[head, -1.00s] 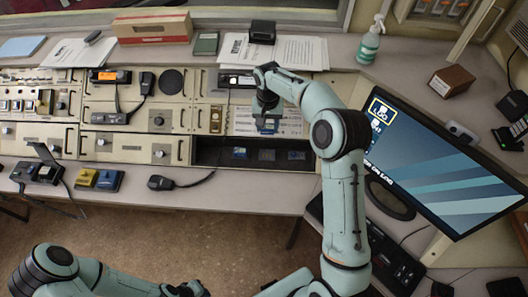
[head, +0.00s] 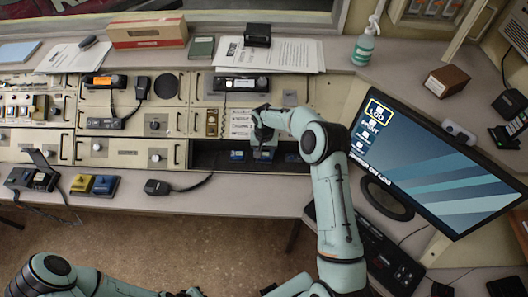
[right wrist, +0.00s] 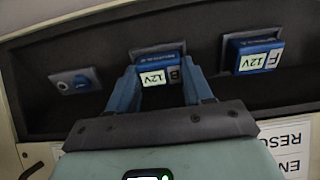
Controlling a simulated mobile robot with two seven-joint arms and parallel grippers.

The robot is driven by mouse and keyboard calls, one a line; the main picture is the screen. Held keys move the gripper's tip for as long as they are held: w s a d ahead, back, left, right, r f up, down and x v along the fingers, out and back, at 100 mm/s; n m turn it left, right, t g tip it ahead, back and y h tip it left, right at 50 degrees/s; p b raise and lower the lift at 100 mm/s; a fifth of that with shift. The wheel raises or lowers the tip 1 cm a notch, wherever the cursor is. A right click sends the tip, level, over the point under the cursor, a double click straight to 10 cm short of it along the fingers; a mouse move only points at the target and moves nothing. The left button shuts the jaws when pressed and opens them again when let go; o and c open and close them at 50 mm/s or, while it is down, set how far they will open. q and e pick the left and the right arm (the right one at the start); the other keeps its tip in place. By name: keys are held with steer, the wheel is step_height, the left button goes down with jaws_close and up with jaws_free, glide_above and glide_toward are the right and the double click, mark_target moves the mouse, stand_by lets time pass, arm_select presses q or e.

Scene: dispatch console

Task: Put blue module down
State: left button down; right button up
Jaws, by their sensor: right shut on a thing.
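The blue module (right wrist: 152,66), with a 12V label and the letter B, sits between the fingertips of my right gripper (right wrist: 160,82) in the right wrist view. The gripper is shut on it. The module is at a grey socket frame in the dark recess (head: 210,160) of the console; I cannot tell if it is fully seated. In the head view my right gripper (head: 263,150) reaches down into the middle of the recess and mostly hides the module. My left arm shows at the bottom left, but its gripper is not visible.
A second blue module (right wrist: 257,55), marked F, sits in the neighbouring socket. A monitor (head: 430,165) stands to the right of my right arm. Yellow (head: 82,183) and blue (head: 105,185) blocks lie on the front ledge.

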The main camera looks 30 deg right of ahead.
mark_target(264, 154)
steer(key=shift+f, duration=0.1)
steer(key=o, duration=1.2)
step_height(264, 154, up, 12)
steer(key=shift+r, duration=0.2)
